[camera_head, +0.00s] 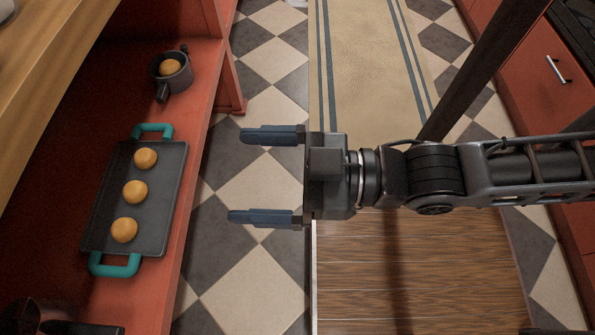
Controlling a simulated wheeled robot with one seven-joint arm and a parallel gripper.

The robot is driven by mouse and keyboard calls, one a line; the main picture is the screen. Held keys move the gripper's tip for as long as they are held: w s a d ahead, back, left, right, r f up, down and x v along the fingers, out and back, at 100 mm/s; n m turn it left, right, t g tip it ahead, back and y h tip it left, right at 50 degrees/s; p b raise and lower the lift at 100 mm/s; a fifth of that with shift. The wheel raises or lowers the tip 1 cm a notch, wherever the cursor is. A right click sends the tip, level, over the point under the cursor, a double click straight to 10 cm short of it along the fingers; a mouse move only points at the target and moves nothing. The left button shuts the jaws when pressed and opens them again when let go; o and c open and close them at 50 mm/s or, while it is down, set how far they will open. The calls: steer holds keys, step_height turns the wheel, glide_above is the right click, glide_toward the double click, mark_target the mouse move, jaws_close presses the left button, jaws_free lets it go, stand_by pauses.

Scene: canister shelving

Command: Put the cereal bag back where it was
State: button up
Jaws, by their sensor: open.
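My gripper (266,176) is open and empty, its two blue-grey fingers pointing left over the checkered floor. It is to the right of the red shelf (205,95), apart from it. No cereal bag can be made out in this view.
On the red shelf lies a dark tray (107,215) with teal handles and orange balls on it. A wooden top (45,55) overhangs the shelf. Red drawers (540,80) stand at the right.

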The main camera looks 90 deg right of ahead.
steer(key=s+f+g, duration=0.2)
steer(key=s+f, duration=0.1)
steer(key=s, duration=0.2)
steer(key=shift+d+f+m+g+y, duration=0.2)
steer(key=shift+m+g+y, duration=0.1)
steer(key=shift+g, duration=0.1)
